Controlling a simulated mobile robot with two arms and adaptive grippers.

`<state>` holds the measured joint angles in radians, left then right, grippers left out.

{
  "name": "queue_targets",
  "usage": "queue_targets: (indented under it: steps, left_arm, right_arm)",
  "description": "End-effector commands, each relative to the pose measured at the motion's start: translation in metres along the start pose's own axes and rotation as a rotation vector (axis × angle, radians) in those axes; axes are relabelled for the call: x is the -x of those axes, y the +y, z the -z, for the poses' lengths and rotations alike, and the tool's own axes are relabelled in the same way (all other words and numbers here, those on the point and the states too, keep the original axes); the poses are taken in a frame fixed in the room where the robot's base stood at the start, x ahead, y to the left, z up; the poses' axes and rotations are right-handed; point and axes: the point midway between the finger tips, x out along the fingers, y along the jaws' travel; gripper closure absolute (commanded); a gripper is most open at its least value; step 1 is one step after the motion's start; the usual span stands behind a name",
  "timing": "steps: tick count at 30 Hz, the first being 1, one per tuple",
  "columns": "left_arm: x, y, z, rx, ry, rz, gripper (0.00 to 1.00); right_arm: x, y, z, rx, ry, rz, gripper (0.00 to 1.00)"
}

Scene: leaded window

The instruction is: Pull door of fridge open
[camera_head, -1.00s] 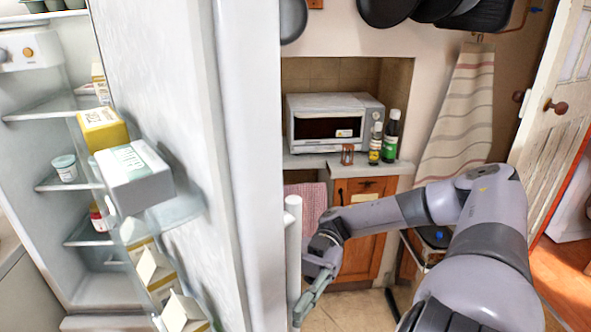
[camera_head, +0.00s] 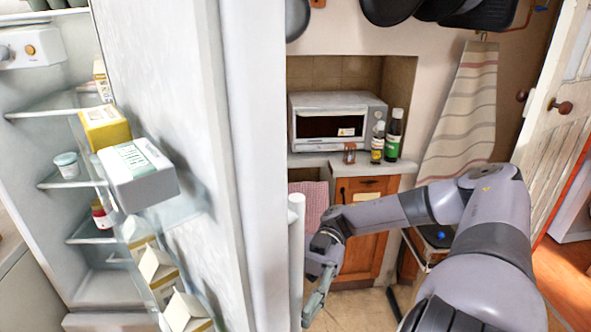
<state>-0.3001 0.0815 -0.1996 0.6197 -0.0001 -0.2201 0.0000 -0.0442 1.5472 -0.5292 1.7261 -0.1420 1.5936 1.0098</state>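The fridge door (camera_head: 180,90) stands wide open, its inner side facing left with shelves of boxes and cartons. Its edge runs down the middle of the view. A white vertical handle (camera_head: 297,240) shows on the door's outer side. My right gripper (camera_head: 314,300) is at the lower part of this handle, close beside it on the right. Its fingertips are partly hidden, so I cannot tell whether they close around the handle. The fridge interior (camera_head: 40,120) shows at the left. My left gripper is not in view.
A yellow box (camera_head: 104,129) and a grey-white box (camera_head: 138,175) sit in the door shelf. Behind the door are a toaster oven (camera_head: 336,118) on a counter, bottles (camera_head: 393,135) and a wooden cabinet (camera_head: 362,245). A white room door (camera_head: 563,110) stands at the right.

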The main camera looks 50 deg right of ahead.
Motion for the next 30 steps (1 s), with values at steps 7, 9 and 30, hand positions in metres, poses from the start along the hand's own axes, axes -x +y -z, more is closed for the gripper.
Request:
queue_targets:
  steps: [7,9,30]
  left_arm:
    - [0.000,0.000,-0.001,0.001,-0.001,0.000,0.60]
    - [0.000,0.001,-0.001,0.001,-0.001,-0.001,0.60]
    - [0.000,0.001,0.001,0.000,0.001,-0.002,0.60]
  right_arm:
    - [0.004,0.000,0.000,0.001,0.000,0.000,0.62]
    - [0.012,0.001,0.000,0.001,-0.001,-0.002,0.62]
    - [0.115,0.001,0.000,0.003,0.000,-0.001,0.62]
